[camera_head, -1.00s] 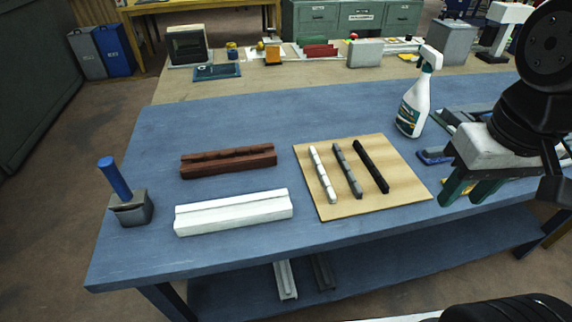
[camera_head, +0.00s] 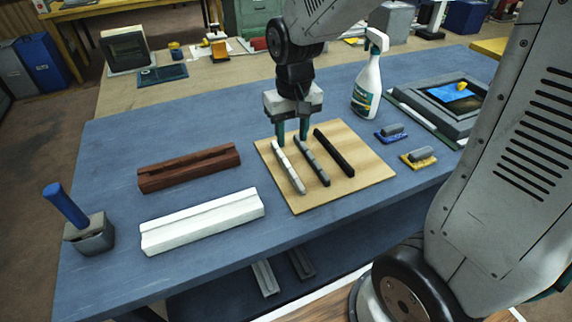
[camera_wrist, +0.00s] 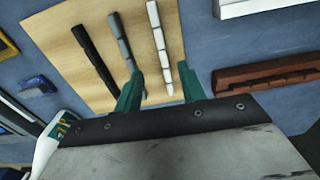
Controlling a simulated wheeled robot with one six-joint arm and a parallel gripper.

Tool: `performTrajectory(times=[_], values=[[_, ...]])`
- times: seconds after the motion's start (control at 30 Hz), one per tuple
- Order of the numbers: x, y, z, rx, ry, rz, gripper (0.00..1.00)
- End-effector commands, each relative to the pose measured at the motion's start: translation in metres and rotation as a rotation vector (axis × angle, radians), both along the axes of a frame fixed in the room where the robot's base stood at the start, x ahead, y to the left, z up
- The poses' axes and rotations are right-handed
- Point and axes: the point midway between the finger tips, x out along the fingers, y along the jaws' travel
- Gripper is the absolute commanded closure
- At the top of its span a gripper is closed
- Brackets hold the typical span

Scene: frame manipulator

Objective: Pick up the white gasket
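The white gasket (camera_head: 288,168) lies on a light wooden board (camera_head: 360,180), leftmost of three strips in the head view. A grey gasket (camera_head: 312,161) and a black gasket (camera_head: 334,153) lie to its right. My gripper (camera_head: 292,137) is open and empty, with its green fingers above the far end of the white gasket. In the wrist view my gripper (camera_wrist: 158,85) has its fingers spread, and the near end of the white gasket (camera_wrist: 158,38) lies between them, close to the right finger. I cannot tell the exact height of the fingertips.
A white block (camera_head: 203,221) and a brown block (camera_head: 188,167) lie left of the board. A spray bottle (camera_head: 367,82) stands behind it to the right. Brushes (camera_head: 418,157) lie at the right. A blue-handled tool (camera_head: 90,233) stands at the left edge.

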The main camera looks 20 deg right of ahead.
Motion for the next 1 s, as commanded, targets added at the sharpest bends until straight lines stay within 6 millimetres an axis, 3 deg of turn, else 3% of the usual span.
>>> performTrajectory(times=[0.17,0.7,1.0], values=[[0.018,0.005,-0.023,-0.001,0.013,-0.002,0.6],[0.027,0.001,-0.09,-0.001,0.017,-0.002,0.6],[0.028,0.001,-0.103,-0.001,0.012,-0.002,0.6]])
